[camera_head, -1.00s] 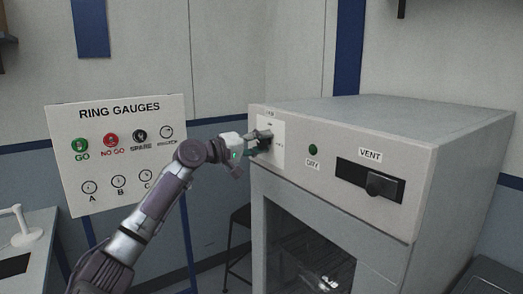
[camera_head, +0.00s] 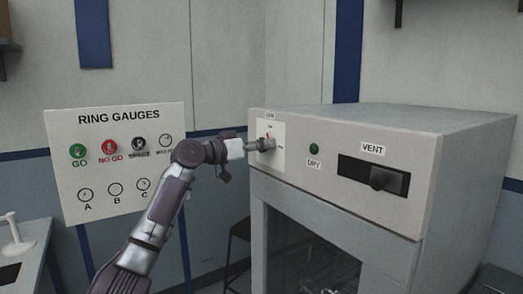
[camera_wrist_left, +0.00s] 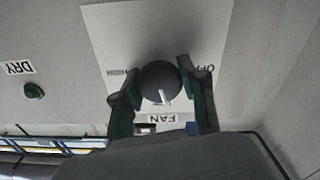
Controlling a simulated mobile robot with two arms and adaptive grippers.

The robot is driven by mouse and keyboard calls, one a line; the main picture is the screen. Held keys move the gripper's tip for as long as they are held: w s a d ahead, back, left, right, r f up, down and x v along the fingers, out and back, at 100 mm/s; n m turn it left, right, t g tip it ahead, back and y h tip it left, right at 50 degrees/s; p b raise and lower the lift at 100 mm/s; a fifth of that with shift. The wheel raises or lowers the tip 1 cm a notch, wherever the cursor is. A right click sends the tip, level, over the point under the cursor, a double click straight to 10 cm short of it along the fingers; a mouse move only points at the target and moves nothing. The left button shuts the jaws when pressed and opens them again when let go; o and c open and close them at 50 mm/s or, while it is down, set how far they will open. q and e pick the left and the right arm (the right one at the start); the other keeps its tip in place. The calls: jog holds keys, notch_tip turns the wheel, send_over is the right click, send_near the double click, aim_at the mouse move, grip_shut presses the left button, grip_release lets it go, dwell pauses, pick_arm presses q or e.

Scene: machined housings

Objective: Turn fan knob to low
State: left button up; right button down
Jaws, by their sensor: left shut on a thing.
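The fan knob is a dark round knob (camera_wrist_left: 159,82) with a white pointer line, on a white plate (camera_wrist_left: 108,28) of the cabinet front. In the left wrist view, which shows the plate upside down, the pointer faces the FAN label (camera_wrist_left: 162,118). The OFF label (camera_wrist_left: 207,74) is to the right and the HIGH label to the left, partly hidden by a finger. The low label is mostly hidden there. My left gripper (camera_wrist_left: 162,88) is shut on the knob, one finger on each side. In the head view it reaches the plate (camera_head: 277,165) from the left. My right gripper is not in view.
A green DRY button (camera_head: 314,149) and a black VENT slider (camera_head: 384,180) are on the cabinet front (camera_head: 340,205) to the right of the plate. A RING GAUGES board (camera_head: 120,150) stands behind my left arm. A stool (camera_head: 240,230) is left of the cabinet.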

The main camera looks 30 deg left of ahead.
pick_arm(q)
jog(key=shift+f+m+b, duration=0.25)
jog(key=shift+m+b, duration=0.05)
jog(key=shift+m, duration=0.9)
jog(key=shift+d, duration=0.1)
jog(key=o, duration=1.2)
jog(key=shift+c, duration=0.2)
jog(key=shift+r, duration=0.1)
jog(key=shift+s, duration=0.1)
jog(key=v, duration=1.2)
